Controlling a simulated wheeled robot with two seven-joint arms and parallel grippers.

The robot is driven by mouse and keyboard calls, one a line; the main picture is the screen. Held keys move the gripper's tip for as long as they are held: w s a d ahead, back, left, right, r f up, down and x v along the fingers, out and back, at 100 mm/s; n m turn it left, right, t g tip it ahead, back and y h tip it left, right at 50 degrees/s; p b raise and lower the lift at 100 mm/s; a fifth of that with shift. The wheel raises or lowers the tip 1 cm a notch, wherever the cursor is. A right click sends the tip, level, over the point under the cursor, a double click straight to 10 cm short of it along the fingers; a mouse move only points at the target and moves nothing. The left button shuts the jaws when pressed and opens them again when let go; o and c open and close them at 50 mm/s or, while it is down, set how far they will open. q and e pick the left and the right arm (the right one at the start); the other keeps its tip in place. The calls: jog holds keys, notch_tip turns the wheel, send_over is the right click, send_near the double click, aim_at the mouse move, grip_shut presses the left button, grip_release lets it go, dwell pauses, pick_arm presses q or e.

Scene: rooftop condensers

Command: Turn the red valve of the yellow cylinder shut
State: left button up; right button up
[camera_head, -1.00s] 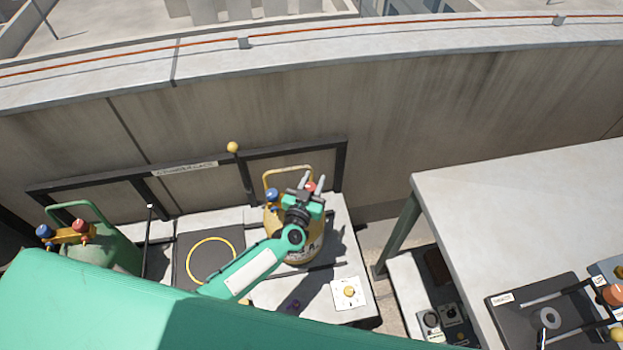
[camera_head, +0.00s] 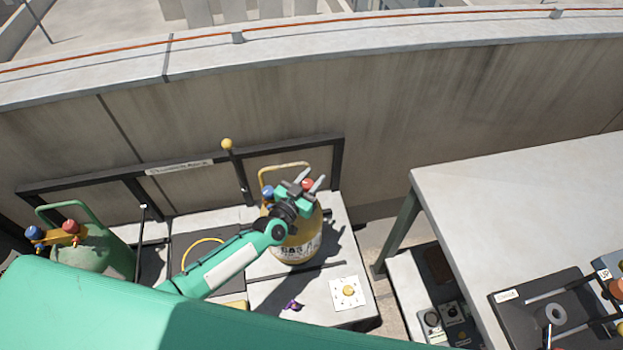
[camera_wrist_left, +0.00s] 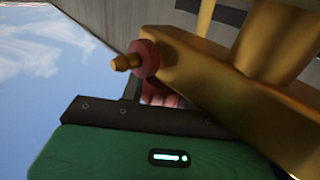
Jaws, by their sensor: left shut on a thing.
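The yellow cylinder (camera_head: 297,247) stands on a low light bench by the wall, with a wire handle on top. Its red valve (camera_head: 308,185) sits between the fingertips of my left gripper (camera_head: 309,181). Its blue valve (camera_head: 268,191) is to the left, clear of the fingers. In the left wrist view, the brass manifold (camera_wrist_left: 205,65) fills the right side, and a red knob (camera_wrist_left: 158,93) shows partly behind the dark edge of my gripper. My left gripper is shut on the red valve; the finger contact itself is mostly hidden. My right gripper is out of view.
A green cylinder (camera_head: 100,255) with blue and red valves stands at the left. A black rail with a yellow-knobbed lever (camera_head: 228,145) runs behind. A grey table (camera_head: 530,210) stands at the right.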

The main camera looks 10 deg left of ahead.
pick_arm(q)
jog(key=o, duration=1)
jog(key=shift+c, duration=0.2)
jog(key=b+v, duration=0.2)
jog(key=v, duration=1.1)
jog(key=shift+s, duration=0.35)
jog(key=shift+a, duration=0.1)
